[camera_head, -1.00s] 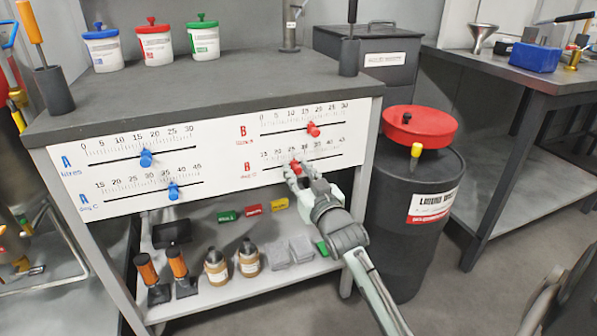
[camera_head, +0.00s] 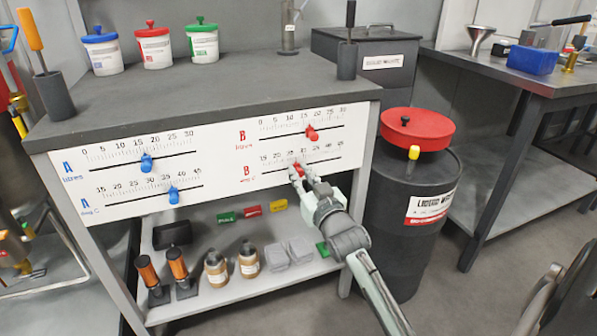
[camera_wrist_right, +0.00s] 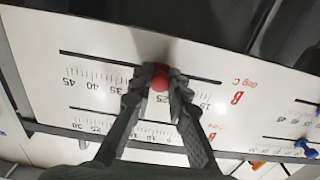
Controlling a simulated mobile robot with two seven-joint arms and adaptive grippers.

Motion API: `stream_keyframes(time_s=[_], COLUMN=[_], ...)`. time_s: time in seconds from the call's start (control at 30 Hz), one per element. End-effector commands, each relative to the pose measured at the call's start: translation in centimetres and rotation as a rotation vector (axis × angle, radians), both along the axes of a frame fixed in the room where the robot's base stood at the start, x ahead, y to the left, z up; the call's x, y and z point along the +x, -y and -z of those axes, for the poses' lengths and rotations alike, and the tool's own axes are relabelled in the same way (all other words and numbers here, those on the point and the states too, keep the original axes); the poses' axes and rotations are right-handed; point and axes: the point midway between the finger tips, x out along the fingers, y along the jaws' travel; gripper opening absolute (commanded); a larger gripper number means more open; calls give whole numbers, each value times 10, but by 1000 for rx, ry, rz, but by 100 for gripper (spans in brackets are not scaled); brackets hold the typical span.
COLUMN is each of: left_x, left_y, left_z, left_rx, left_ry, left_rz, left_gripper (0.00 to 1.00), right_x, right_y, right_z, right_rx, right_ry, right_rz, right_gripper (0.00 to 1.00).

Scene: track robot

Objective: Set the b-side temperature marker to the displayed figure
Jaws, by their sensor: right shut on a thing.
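The b-side temperature marker is a red knob (camera_head: 298,170) on the lower right slot of the white scale panel (camera_head: 222,165), labelled B deg C. It also shows in the right wrist view (camera_wrist_right: 160,80), between the two fingers. My right gripper (camera_head: 300,178) is shut on this knob; in the wrist view the gripper (camera_wrist_right: 160,92) has a finger on each side. The scale there appears upside down, with 45 at left and 15 at right. The fingers hide the middle numbers, so the exact reading cannot be told. My left gripper is not in view.
Another red marker (camera_head: 311,133) sits on the B litres slot just above. Two blue markers, the upper (camera_head: 146,162) and lower (camera_head: 173,195), sit on the A slots. A black drum with a red lid (camera_head: 418,128) stands close right of the panel. Bottles and blocks fill the shelf below.

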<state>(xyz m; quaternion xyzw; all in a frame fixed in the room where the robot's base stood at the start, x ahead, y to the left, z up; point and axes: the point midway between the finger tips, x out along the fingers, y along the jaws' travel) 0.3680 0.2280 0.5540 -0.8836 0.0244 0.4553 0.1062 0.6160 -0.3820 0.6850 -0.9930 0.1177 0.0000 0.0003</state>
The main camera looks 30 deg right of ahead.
Motion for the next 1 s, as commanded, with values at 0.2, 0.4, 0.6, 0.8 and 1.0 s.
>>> stream_keyframes(time_s=[0.2, 0.4, 0.6, 0.8, 1.0], left_x=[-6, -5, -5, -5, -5], left_y=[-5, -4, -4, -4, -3], left_z=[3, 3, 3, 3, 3], left_rx=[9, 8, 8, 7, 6], left_ry=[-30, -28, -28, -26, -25], left_rz=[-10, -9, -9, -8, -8], left_gripper=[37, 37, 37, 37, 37], right_x=[0, 0, 0, 0, -18], right_y=[1, 1, 1, 1, -4], right_z=[1, 1, 1, 1, 1], right_rx=[0, 0, 0, 0, 0], right_ry=[-2, -2, -1, -1, -2], right_rz=[0, 0, 0, 0, 0], right_gripper=[0, 21, 37, 37, 37])
